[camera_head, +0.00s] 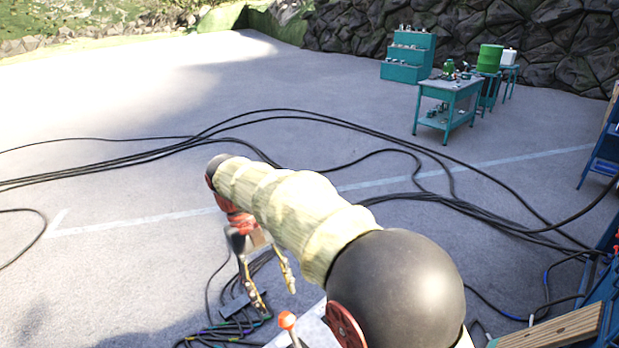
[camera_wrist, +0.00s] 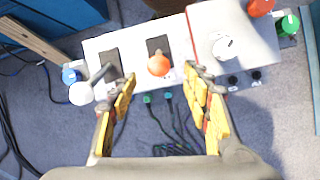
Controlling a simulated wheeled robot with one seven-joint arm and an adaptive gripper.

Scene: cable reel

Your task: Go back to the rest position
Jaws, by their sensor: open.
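My gripper (camera_head: 270,282) hangs at the end of my arm, in the middle of the head view, with its fingers pointing down. In the wrist view my gripper (camera_wrist: 160,92) shows its two yellow-padded fingers spread apart, with nothing between them. Beyond the fingertips is a pale panel (camera_wrist: 135,52) with a red-orange knob (camera_wrist: 158,65). The knob appears between the fingertips; I cannot tell how far below it is. In the head view the pale panel (camera_head: 312,328) is partly hidden by my arm, and the red knob (camera_head: 287,319) shows at the lower centre.
Black cables (camera_head: 330,118) run across the paved ground. A teal work table (camera_head: 447,90) and a stepped teal shelf (camera_head: 408,58) stand at the back right, by a stone wall. A wooden plank (camera_head: 552,328) and blue structure lie at lower right. The upper left ground is open.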

